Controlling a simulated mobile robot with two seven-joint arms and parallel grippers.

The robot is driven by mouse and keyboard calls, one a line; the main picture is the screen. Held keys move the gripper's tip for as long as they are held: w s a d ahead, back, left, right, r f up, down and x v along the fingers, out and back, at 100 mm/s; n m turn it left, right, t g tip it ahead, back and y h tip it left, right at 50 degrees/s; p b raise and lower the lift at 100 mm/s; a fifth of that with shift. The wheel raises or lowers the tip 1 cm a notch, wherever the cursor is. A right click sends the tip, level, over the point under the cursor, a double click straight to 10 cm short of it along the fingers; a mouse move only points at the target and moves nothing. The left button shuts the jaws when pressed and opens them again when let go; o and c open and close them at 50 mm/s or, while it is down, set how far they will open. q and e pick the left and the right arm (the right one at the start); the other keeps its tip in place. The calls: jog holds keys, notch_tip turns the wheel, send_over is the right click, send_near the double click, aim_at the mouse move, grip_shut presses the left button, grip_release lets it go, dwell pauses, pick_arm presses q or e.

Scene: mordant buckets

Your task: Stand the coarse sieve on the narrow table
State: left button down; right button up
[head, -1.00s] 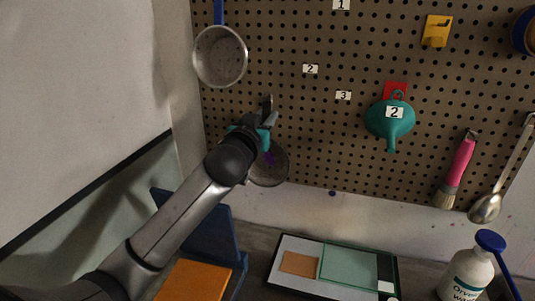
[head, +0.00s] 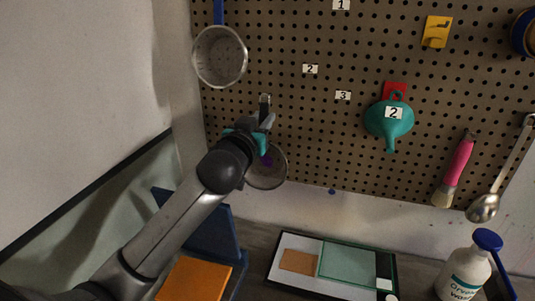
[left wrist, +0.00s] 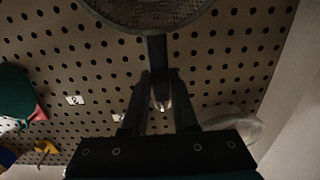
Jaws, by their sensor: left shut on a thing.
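A round mesh sieve (head: 270,176) hangs bowl-down in front of the pegboard, low on its left side. My left gripper (head: 263,121) is just above its bowl and shut on its dark handle. In the left wrist view the sieve's mesh bowl (left wrist: 150,12) is at the top edge, and the handle runs down between the fingers (left wrist: 160,92). A second sieve with a blue handle (head: 220,57) hangs higher at the left. I cannot tell from the mesh which one is coarser. The narrow table cannot be made out for certain. My right gripper is not in view.
The pegboard (head: 300,120) also carries a teal funnel (head: 389,120), a pink brush (head: 460,158) and a ladle (head: 484,207). Below, a grey worktop (head: 262,236) holds a framed tray (head: 306,242), a white bottle (head: 463,274) and a blue stand (head: 212,232) by an orange block.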

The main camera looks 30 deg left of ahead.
pick_arm(q)
jog(key=shift+p+v, duration=0.45)
jog(key=shift+v, duration=2.25)
jog(key=shift+r, duration=0.1)
jog(key=shift+r, duration=0.15)
